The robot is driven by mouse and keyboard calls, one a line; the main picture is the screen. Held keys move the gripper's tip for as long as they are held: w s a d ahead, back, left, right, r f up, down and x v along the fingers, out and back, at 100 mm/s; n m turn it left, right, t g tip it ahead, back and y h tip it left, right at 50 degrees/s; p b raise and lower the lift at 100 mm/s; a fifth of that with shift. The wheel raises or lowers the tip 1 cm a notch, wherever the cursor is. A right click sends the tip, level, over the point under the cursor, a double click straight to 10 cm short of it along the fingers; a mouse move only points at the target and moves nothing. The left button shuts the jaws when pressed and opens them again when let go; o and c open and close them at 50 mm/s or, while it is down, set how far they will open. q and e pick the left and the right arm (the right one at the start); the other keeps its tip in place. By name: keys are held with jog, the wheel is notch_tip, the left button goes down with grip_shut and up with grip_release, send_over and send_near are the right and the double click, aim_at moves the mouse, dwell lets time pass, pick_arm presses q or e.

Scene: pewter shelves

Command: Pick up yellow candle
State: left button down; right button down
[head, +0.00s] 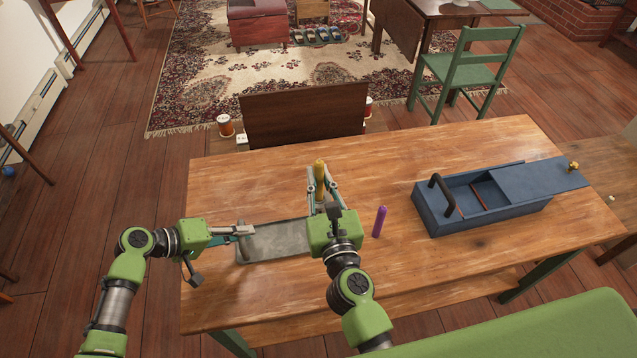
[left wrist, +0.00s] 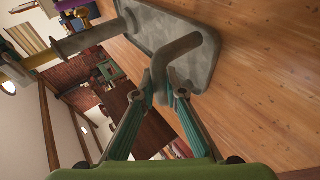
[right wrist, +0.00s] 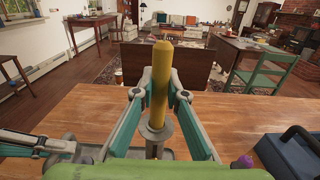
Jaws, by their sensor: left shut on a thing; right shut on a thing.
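The yellow candle (head: 320,172) is upright between the fingers of my right gripper (head: 324,188), which is shut on it. In the right wrist view the candle (right wrist: 161,80) rises above the fingertips, over a round grey holder (right wrist: 157,130). Whether its lower end still sits in that holder is unclear. My left gripper (head: 245,231) is shut on the curved grey handle (left wrist: 192,48) of a flat grey tray (head: 275,241) on the table. My right gripper and forearm hide the tray's right end in the head view.
A blue box (head: 470,221) with a black handle and slid-back lid is further right. The table's front right is clear.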

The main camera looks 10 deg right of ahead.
aim_at(319, 169)
notch_tip(319, 169, up, 4)
jog(key=shift+f, duration=0.15)
jog(key=shift+s+r, duration=0.2)
jog(key=shift+s, duration=0.1)
jog(key=s, duration=1.7)
jog(key=shift+s+d, duration=0.15)
jog(key=shift+s, duration=0.05)
pick_arm(q)
jog(key=c, duration=2)
grip_release()
jog(key=v, duration=1.2)
